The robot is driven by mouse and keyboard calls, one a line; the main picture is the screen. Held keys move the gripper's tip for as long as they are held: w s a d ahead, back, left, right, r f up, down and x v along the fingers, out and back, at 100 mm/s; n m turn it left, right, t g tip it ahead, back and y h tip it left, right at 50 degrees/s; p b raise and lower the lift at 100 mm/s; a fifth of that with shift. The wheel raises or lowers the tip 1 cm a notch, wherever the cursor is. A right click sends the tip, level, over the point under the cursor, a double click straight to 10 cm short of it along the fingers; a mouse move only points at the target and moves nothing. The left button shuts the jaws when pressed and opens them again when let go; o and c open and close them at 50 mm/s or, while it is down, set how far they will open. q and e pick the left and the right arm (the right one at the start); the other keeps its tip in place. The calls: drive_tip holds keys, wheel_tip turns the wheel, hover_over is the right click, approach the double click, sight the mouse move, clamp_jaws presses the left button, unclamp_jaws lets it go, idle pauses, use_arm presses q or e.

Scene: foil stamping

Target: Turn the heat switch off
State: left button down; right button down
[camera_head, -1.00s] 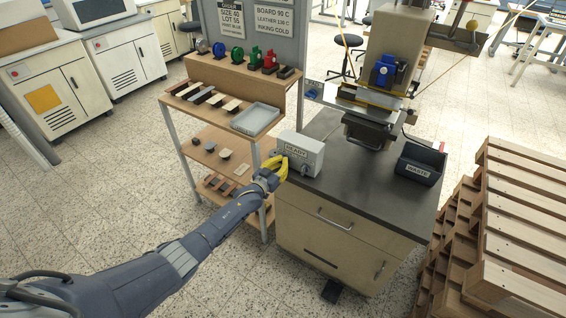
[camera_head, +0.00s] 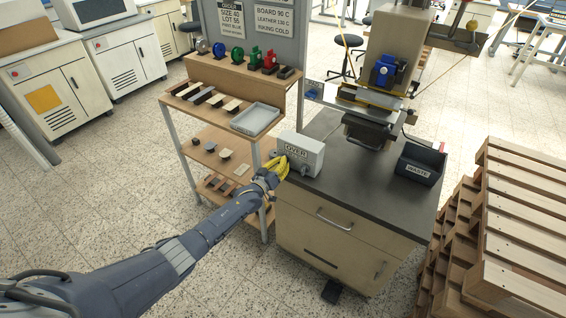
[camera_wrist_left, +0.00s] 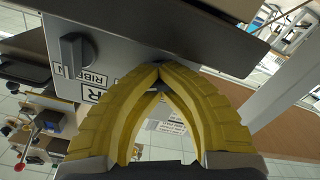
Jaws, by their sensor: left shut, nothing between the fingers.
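A light grey control box (camera_head: 301,152) sits on the left front corner of the dark bench top. My left gripper (camera_head: 279,164), with yellow fingers, is at the box's left end, shut and empty. In the left wrist view the fingers (camera_wrist_left: 158,69) meet at their tips close to the grey box face (camera_wrist_left: 120,38). A dark knob (camera_wrist_left: 76,52) stands on that face, left of the fingers. The heat switch is not clearly visible; the fingers may hide it. My right gripper is not in view.
The press (camera_head: 384,72) stands at the back of the bench (camera_head: 345,190). A dark waste bin (camera_head: 420,164) is at the right. A shelf (camera_head: 225,140) with a grey tray (camera_head: 255,119) stands left of the bench. Wooden pallets (camera_head: 515,220) are at the right.

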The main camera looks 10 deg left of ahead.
use_arm(q)
drive_tip(key=c, duration=2.1)
unclamp_jaws()
drive_tip(key=shift+w+a+r, duration=0.25)
drive_tip(key=shift+w+r, duration=0.05)
drive_tip(key=shift+r, duration=0.3)
drive_tip(key=shift+c, duration=0.2)
drive_tip(key=o, duration=1.1)
drive_tip(key=shift+s, duration=0.1)
drive_tip(key=shift+c, duration=0.2)
drive_tip(key=shift+o, duration=1.1)
drive_tip(key=shift+f, duration=0.2)
drive_tip(key=shift+s+d+f, duration=0.1)
drive_tip(key=shift+s+f, duration=0.1)
drive_tip(key=v, duration=1.1)
drive_tip(key=shift+s, duration=0.35)
drive_tip(key=shift+o, duration=0.2)
